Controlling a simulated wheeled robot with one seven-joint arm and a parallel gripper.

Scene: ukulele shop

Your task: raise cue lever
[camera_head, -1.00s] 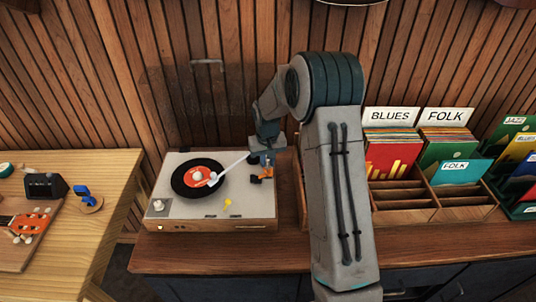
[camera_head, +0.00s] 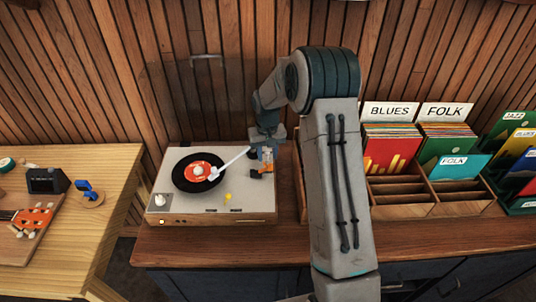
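The turntable (camera_head: 180,208) stands on the wooden counter, a grey box with a black record (camera_head: 198,173) with a red label on its platter. The white tonearm (camera_head: 232,163) reaches from the back right, its head over the record's label area; I cannot tell whether it touches. A small yellow-tipped lever (camera_head: 227,197) shows near the deck's front right; I cannot tell whether it is the cue lever. My gripper (camera_head: 262,172) points down at the deck's right edge, by the tonearm's base. Its fingers are small and partly dark; whether they are open or shut is unclear.
Record crates (camera_head: 430,195) with BLUES and FOLK dividers stand right of my arm. A slatted wall is close behind. On the left, a lighter table (camera_head: 95,165) holds a ukulele (camera_head: 32,220) and small items. The counter front is clear.

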